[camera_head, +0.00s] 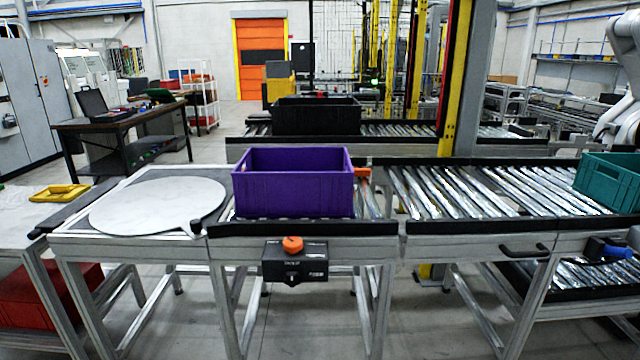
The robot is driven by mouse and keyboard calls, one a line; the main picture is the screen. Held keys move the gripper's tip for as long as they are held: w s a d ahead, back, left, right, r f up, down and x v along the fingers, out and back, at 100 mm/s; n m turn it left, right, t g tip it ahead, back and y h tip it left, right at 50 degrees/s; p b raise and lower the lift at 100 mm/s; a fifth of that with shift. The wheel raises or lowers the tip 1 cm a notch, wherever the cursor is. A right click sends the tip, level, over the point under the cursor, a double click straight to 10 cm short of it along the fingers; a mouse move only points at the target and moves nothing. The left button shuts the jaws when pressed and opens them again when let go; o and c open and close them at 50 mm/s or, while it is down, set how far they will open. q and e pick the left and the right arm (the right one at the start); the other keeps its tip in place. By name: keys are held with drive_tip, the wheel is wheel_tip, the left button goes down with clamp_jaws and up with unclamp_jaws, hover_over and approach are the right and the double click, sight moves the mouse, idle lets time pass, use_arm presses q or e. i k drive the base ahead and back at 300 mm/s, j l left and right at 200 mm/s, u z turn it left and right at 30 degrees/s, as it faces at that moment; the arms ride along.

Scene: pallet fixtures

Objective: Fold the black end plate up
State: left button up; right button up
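A flat black plate (75,204) lies at the left end of the conveyor frame, beside the round white turntable disc (158,205). It looks level, not upright, and reaches across the gap towards the left-hand table; I take it to be the end plate. Its hinge cannot be made out. Neither of my grippers shows in the head view.
A purple crate (293,183) sits on the rollers right of the disc. An orange-knobbed control box (294,261) hangs on the front rail. A teal crate (608,182) stands at the right. A yellow tray (60,192) lies on the left-hand table (18,214).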

sight(47, 226)
drive_tip(key=u, duration=1.45)
drive_tip(key=i+j+z, duration=0.1)
drive_tip(key=i+z, duration=0.2)
drive_tip(key=z, duration=0.2)
drive_tip(key=i+j+z, duration=0.2)
drive_tip(key=z, duration=0.25)
drive_tip(key=i+j+z, duration=0.15)
drive_tip(key=i+j, duration=0.15)
drive_tip(key=i+j+z, duration=0.15)
drive_tip(key=j, duration=0.35)
drive_tip(key=i, duration=0.1)
